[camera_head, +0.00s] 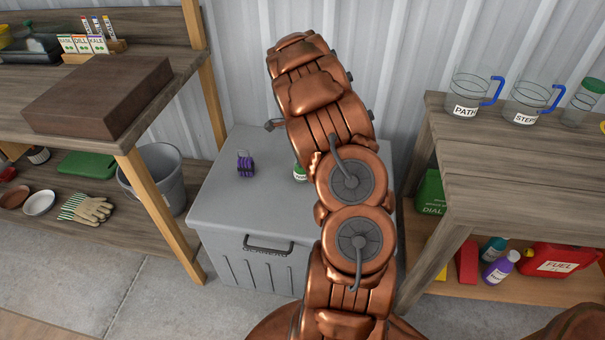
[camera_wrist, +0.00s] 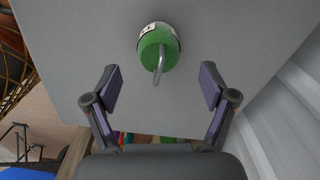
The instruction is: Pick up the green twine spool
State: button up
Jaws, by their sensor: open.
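In the wrist view the spool (camera_wrist: 158,50) shows from above as a green top with a grey hook-like piece and a pale label band. My gripper (camera_wrist: 160,88) is open, with its two fingers apart to the left and right. The spool lies beyond the fingertips, roughly centred between them, and nothing is held.
A purple spool (camera_head: 246,167) stands on the same box lid, left of the green one. A wooden shelf unit (camera_head: 150,110) with a grey bucket (camera_head: 165,180) is at left. A wooden bench (camera_head: 500,165) with labelled jugs (camera_head: 465,97) is at right. A corrugated wall (camera_head: 400,40) is behind.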

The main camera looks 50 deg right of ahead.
aim_at(300, 175)
jog(key=shift+s+f+p, duration=0.1)
jog(key=shift+f+p, duration=0.25)
jog(key=shift+f, duration=3.5)
jog(key=c, duration=1.3)
jog(key=shift+r, duration=0.1)
